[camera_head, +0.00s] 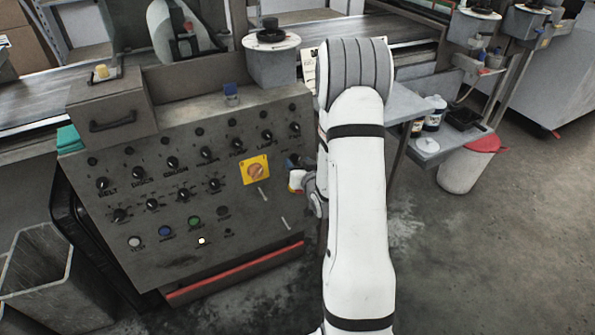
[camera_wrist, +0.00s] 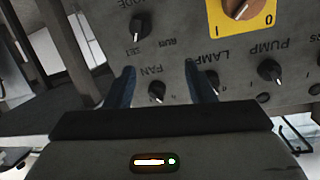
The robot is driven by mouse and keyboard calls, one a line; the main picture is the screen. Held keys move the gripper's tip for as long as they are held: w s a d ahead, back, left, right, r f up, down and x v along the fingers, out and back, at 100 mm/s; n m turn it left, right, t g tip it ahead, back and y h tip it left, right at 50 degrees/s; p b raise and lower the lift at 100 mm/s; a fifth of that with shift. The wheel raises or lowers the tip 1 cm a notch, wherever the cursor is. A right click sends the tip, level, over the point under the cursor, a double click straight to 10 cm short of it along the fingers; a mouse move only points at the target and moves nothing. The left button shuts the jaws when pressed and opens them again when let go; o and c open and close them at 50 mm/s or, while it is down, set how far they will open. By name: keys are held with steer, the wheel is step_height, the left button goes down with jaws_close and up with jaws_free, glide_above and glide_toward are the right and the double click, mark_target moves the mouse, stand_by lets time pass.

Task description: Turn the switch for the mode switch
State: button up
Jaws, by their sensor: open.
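The mode switch (camera_wrist: 140,28) is a black knob on the grey panel, labelled MODE, with SET and RUN beside it. It shows upside down at the upper left of the wrist view. My gripper (camera_wrist: 161,69) is open, its two dark blue fingers apart and nothing held. In the picture, the mode switch lies above the fingertips and nearer the left one. The FAN knob (camera_wrist: 157,91) shows between the fingers. In the head view my gripper (camera_head: 296,172) is at the panel's right side; the mode switch cannot be made out clearly there.
A yellow plate with an orange rotary switch (camera_head: 255,170) is close to my gripper. Several other black knobs and coloured buttons cover the control panel (camera_head: 150,255). A side table with jars (camera_head: 434,112) and a red-lidded bin (camera_head: 468,170) stand right of my arm.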

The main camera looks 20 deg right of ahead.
mark_target(298, 162)
step_height(298, 162, down, 6)
steer(key=s+d+m+t+b, duration=0.1)
steer(key=d+t+b, duration=0.1)
steer(key=shift+t, duration=0.3)
steer(key=w, duration=0.7)
steer(key=shift+w+d+r, duration=0.1)
steer(key=shift+d+r, duration=0.1)
steer(key=shift+d, duration=0.05)
